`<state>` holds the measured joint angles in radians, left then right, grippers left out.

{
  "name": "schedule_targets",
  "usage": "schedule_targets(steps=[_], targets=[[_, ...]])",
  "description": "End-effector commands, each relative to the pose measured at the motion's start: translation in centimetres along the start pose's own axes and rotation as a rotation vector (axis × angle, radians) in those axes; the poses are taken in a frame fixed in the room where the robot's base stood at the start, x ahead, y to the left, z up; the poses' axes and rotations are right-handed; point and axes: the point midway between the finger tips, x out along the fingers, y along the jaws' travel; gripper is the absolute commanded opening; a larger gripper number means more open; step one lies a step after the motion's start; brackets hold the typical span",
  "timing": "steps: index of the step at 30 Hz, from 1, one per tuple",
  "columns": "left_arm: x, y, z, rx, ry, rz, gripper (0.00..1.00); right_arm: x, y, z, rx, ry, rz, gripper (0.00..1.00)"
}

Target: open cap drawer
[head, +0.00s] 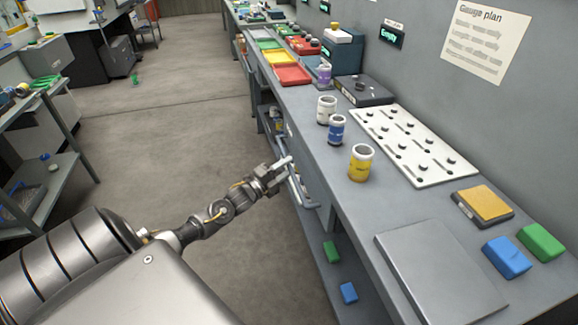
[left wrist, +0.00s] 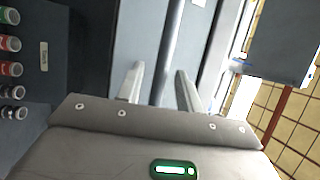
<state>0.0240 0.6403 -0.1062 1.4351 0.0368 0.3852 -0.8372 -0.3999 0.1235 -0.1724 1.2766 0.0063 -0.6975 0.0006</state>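The grey workbench has a drawer front (head: 313,176) along its aisle side, with a pale bar handle (head: 301,188). I cannot read a label that marks it as the cap drawer. My left gripper (head: 287,162) is beside this front, close to the handle. In the left wrist view my left gripper (left wrist: 160,84) has its two fingers apart. A long grey bar (left wrist: 172,45) runs between them in the picture; I cannot tell whether they touch it. The drawer looks shut. My right gripper is not in view.
On the bench top stand a yellow jar (head: 361,163), a blue jar (head: 337,130), a white jar (head: 326,110) and a white slotted board (head: 415,146). Green (head: 331,251) and blue (head: 348,292) blocks lie on the lower shelf.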

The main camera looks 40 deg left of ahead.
Motion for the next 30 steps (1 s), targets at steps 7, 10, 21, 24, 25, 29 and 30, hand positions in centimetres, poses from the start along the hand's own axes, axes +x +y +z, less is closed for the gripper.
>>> schedule_targets(steps=[7, 10, 21, 24, 25, 29, 30], targets=[[1.32, 0.01, 0.01, 0.001, -0.001, 0.001, 0.36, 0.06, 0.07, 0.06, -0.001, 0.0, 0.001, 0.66], [1.34, 0.02, 0.01, 0.0, -0.001, 0.001, 0.36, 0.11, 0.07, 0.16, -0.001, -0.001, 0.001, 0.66], [1.3, 0.04, 0.0, 0.0, 0.0, 0.001, 0.03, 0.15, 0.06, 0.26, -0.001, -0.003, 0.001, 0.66], [1.29, 0.04, 0.0, 0.0, 0.0, 0.001, 0.0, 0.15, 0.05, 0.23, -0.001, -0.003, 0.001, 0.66], [1.29, 0.04, 0.0, 0.0, 0.0, 0.001, 0.0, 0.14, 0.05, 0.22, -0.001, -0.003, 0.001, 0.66], [1.29, 0.05, 0.0, 0.0, 0.0, 0.001, 0.0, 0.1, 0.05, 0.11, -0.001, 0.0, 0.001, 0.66], [1.28, 0.06, -0.01, 0.0, 0.0, 0.002, 0.0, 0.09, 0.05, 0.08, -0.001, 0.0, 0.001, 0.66]])
